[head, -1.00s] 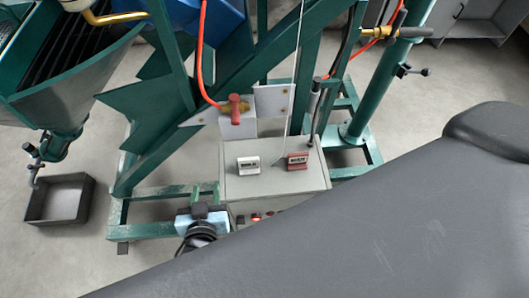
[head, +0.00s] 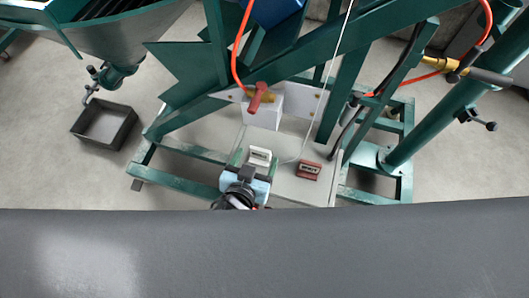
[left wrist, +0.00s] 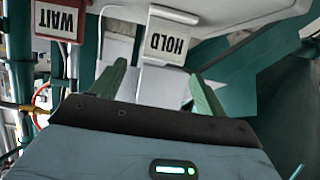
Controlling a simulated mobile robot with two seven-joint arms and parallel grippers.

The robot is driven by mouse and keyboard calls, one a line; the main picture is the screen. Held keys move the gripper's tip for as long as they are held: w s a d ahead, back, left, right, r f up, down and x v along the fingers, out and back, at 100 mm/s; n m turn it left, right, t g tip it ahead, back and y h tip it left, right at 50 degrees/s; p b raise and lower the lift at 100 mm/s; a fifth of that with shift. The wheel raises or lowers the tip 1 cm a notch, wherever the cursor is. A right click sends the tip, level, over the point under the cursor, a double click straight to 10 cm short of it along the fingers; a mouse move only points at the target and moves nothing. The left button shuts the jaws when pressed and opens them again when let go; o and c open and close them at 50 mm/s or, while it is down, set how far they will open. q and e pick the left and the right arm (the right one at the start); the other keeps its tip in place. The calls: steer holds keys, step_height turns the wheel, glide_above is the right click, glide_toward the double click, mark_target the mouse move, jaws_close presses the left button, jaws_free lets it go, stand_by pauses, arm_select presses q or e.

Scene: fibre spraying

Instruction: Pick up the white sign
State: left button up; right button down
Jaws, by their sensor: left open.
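The white sign (head: 260,154) stands on top of the grey box (head: 288,186) in the head view. In the left wrist view the white sign (left wrist: 166,44) shows upside down with the word HOLD. My left gripper (head: 254,163) is open right at the white sign, with its green fingers towards either side of it. In the left wrist view its open fingers (left wrist: 158,73) point at the sign, one at each side, with gaps to it. I cannot tell whether the sign lies fully between them. My right gripper is not in view.
A red sign (head: 309,170), reading WAIT in the left wrist view (left wrist: 57,20), stands to the right on the same box. A red-handled valve (head: 258,97) and green frame beams (head: 190,151) are close behind. An empty grey tray (head: 104,126) lies on the floor at left.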

mark_target(259, 152)
arm_select(q)
steer(key=shift+o, duration=0.3)
steer(key=shift+x, duration=0.9)
steer(key=shift+w+f, duration=0.25)
steer(key=shift+w, duration=0.1)
steer(key=shift+f+b+x, duration=0.2)
steer(key=shift+x, duration=0.95)
steer(key=shift+f+b+x, duration=0.15)
steer(key=shift+b+x, duration=0.05)
steer(key=shift+x, duration=1)
steer(key=shift+s+a, duration=0.1)
steer(key=shift+s, duration=0.05)
steer(key=c, duration=1.1)
steer(key=shift+o, duration=0.2)
steer(key=shift+r, duration=0.1)
